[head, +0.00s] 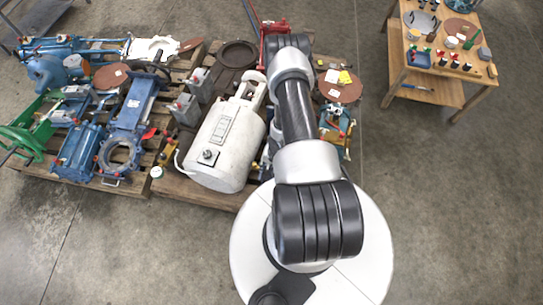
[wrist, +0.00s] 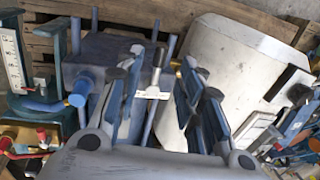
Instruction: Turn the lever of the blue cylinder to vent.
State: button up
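A blue body with blue rods around it, which looks like the blue cylinder (wrist: 104,48), stands upper left of centre in the wrist view. A small grey upright stem with a dark tip, possibly the lever (wrist: 157,68), rises beside it above a white plate (wrist: 152,93). My gripper (wrist: 163,75) is open, its fingers on either side of the stem in the picture. I see no clear contact, and the depth between them is hard to judge. The fingers cover part of the blue body. In the head view my arm hides the gripper and most of this spot.
A large white tank (head: 225,145) lies close by, left of my arm. Blue machinery (head: 125,125) crowds the pallets at left. A blue round fitting (wrist: 82,88) and a gauge panel (wrist: 12,58) stand at left in the wrist view. A wooden table (head: 403,55) is upper right; floor at right is clear.

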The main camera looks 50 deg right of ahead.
notch_tip(320, 180, up, 8)
jog(key=s, duration=0.1)
jog(key=shift+s+d+f, duration=0.15)
jog(key=shift+d, duration=0.25)
jog(key=w+d+r+n+h, duration=0.15)
jog(key=w+r, duration=0.35)
jog(key=r, duration=0.7)
jog(key=w+d+r+n+h, duration=0.15)
jog(key=w+r, duration=0.35)
jog(key=r, duration=0.6)
jog(key=a+r+n+t, duration=0.1)
jog(key=a+r+n, duration=0.4)
jog(key=r, duration=1.2)
jog(key=s+a+r+n+t+y, duration=0.2)
jog(key=s+a+r+n, duration=0.1)
jog(key=s+a+r, duration=1.1)
jog(key=s+a, duration=0.2)
jog(key=a, duration=0.2)
jog(key=shift+s+n, duration=0.25)
jog(key=shift+n, duration=0.05)
